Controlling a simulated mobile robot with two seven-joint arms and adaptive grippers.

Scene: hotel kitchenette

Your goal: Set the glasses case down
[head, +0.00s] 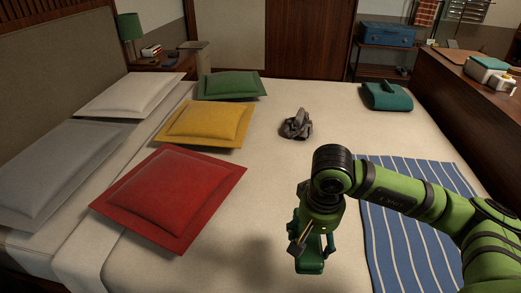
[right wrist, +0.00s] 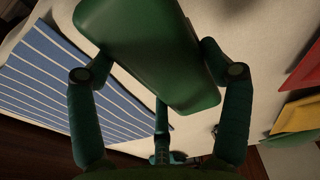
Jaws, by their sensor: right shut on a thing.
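The green glasses case (head: 309,264) is at the front middle of the head view, over the pale bed (head: 250,215). My right gripper (head: 315,247) points down and is shut on it. In the right wrist view the case (right wrist: 150,52) lies between the fingers (right wrist: 158,72), its rounded long body slanting across the picture. A soft shadow falls on the bed left of the gripper; I cannot tell how high the case is. My left gripper is not in view.
A blue striped cloth (head: 395,225) lies on the bed to the right, under my arm. Red (head: 170,195), yellow (head: 205,123) and green (head: 229,85) pillows are on the left. A grey crumpled item (head: 297,124) and a teal item (head: 387,97) lie farther back.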

